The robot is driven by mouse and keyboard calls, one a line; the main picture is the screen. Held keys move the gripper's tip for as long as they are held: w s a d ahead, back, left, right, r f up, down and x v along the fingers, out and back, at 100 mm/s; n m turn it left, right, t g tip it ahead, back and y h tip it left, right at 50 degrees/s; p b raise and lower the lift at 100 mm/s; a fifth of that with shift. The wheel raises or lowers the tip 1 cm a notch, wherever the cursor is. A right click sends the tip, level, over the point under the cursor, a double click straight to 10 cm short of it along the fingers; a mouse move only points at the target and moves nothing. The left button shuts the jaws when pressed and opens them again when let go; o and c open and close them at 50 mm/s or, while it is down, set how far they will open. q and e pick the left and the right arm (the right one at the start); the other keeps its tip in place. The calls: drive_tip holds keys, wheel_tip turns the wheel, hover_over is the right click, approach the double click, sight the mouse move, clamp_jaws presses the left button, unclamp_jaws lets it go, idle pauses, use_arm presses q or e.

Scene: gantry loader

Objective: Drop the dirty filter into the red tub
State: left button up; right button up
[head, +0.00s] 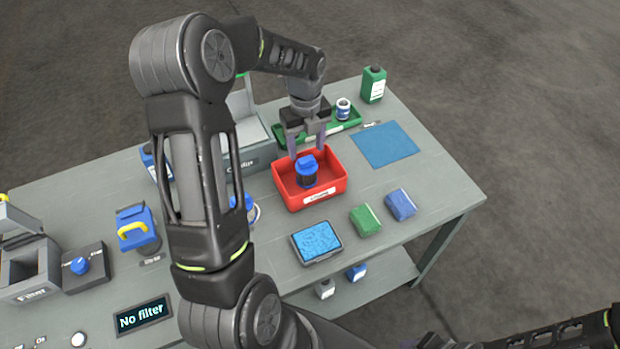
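The red tub (337,187) stands on the grey bench with a white label on its front. A filter with a blue cap and a dark body (307,173) stands upright inside the tub; I take it as the dirty filter. My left gripper (307,148) is over the back of the tub with its two fingers spread apart. The fingertips are just above and behind the blue cap, and I see no grip on the filter. My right arm comes in at the bottom right; its dark gripper end (432,342) is partly cut off by the frame edge.
A green tray (345,127) with a small white-and-blue container is behind the tub. A blue mat (385,144), green and blue packs, and a blue sponge tray (316,241) lie nearby. A grey filter housing (30,270) is far left. A display (143,315) reads "No filter".

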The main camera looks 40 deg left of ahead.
use_arm(q)
drive_tip(key=shift+o, duration=0.6)
wheel_tip(320, 180, up, 8)
drive_tip(key=b, duration=0.1)
drive_tip(key=shift+f, duration=0.15)
idle(0.7)
